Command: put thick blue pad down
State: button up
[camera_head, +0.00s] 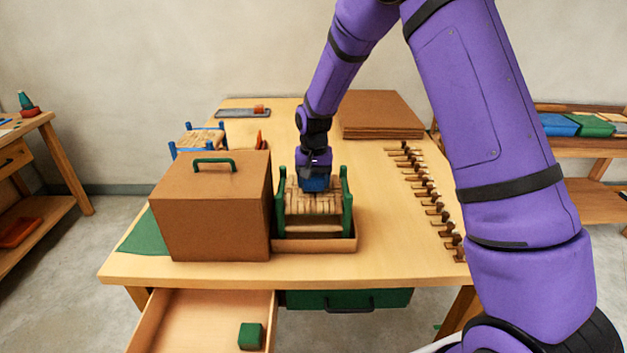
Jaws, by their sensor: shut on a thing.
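My gripper (315,172) reaches down over a small green-posted stool (347,205) with a woven bark seat (312,203). It is shut on a thick blue pad (316,185), which shows just under the gripper at the back part of the seat, between the green posts. I cannot tell whether the pad touches the seat. The fingertips are mostly hidden by the wrist and the pad. The stool stands in a shallow brown tray (315,246) on the wooden table.
A large brown box with a green handle (215,210) stands close left of the stool. Behind it is a blue-posted stool (198,138). Brown sheets (380,115) lie at the back, and a row of pegs (430,200) lines the right. An open drawer (200,322) holds a green block (250,336).

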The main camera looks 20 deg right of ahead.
jog(key=o, duration=0.9)
jog(key=shift+f, duration=0.1)
